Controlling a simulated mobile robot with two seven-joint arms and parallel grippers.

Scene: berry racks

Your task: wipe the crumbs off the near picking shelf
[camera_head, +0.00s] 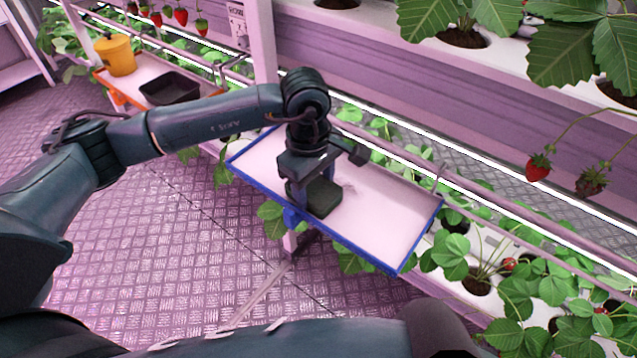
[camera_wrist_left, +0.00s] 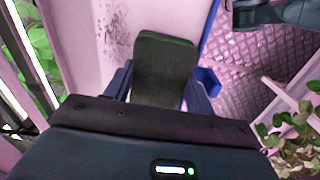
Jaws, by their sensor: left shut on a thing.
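The near picking shelf (camera_head: 395,212) is a pale tray-like board with a blue rim, in the middle of the head view. My left gripper (camera_head: 315,190) is over its left-centre part, shut on a dark green sponge-like block (camera_head: 322,200). The block is at the shelf surface; whether it presses on it I cannot tell. In the left wrist view the block (camera_wrist_left: 165,68) sits between the blue fingers. Dark crumbs (camera_wrist_left: 112,28) lie on the shelf beside the block in that view. A faint grey patch shows right of the gripper in the head view. My right gripper is not in view.
A farther shelf with an orange rim (camera_head: 108,86) holds a yellow bucket (camera_head: 117,55) and a black tray (camera_head: 170,90). Strawberry plants (camera_head: 480,260) grow behind and right of the near shelf. Ripe berries (camera_head: 538,167) hang at right. The metal floor (camera_head: 170,250) at left is clear.

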